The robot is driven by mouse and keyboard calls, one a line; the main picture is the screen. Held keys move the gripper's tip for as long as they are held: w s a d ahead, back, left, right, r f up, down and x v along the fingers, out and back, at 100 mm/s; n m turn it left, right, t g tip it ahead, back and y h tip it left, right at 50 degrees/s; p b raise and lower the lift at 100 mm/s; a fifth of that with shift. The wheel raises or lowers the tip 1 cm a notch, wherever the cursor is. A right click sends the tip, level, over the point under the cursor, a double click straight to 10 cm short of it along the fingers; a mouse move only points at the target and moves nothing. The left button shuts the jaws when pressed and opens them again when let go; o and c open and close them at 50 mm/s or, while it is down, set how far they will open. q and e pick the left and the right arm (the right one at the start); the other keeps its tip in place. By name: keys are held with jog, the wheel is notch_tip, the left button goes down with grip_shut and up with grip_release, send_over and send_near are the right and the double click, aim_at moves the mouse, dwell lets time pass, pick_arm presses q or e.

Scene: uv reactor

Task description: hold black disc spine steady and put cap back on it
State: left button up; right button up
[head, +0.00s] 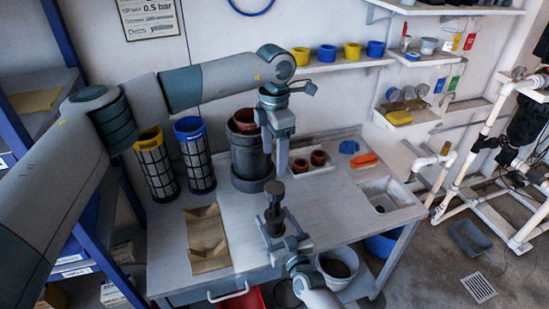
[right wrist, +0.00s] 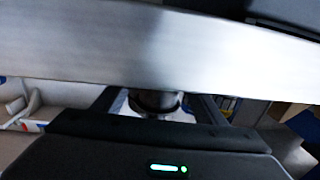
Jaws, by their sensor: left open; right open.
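A dark upright spindle with a round dark top (head: 274,187) stands near the front middle of the bench; it looks like the black disc spine. I cannot tell whether the round top is its cap. My left gripper (head: 281,168) hangs point-down just above and behind that top, open, with nothing visible in it. My right gripper (head: 272,232) reaches in from the front at the spindle's lower part, open; I cannot tell whether it touches it. In the right wrist view a dark round piece (right wrist: 155,103) shows between the fingers, under a broad blurred pale band.
A grey cylinder (head: 249,168) stands behind the spindle. Yellow-topped (head: 157,170) and blue-topped (head: 196,160) mesh cylinders stand left. Brown cardboard (head: 207,242) lies front left. Two red-brown cups (head: 318,158), a sink (head: 384,193) and an orange item (head: 364,160) are right.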

pick_arm(q)
notch_tip(320, 180, down, 2)
jog(key=b, duration=0.2)
jog(key=shift+f+b, duration=0.25)
jog(key=shift+b, duration=0.05)
jog(key=shift+f, duration=0.1)
pick_arm(e)
jog(key=v, duration=1.7)
